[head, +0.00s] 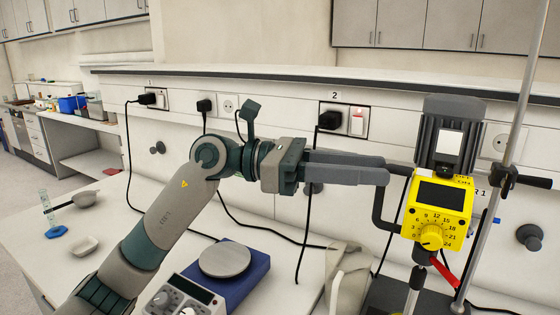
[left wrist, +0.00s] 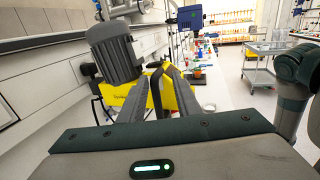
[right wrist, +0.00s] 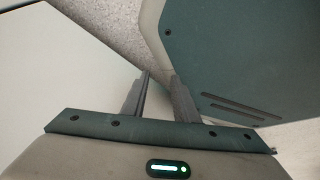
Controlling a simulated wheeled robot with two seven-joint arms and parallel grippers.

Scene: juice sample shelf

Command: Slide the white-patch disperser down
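The white-patch disperser (head: 439,205) hangs on a metal stand rod at the right of the head view. It has a yellow body with a black screen and dial, and a grey motor housing bearing a white patch (head: 449,146). A dark U-shaped handle (head: 382,212) sticks out on its left. My left gripper (head: 387,177) reaches in level, its fingertips at the handle's upper part. In the left wrist view the handle (left wrist: 155,72) shows between the fingertips; whether they press on it I cannot tell. My right gripper (right wrist: 161,76) is open and empty, seen only in the right wrist view.
The stand rod (head: 497,180) carries a dark clamp (head: 515,180). Black cables hang from wall sockets. A small dish (head: 85,245) lies at left.

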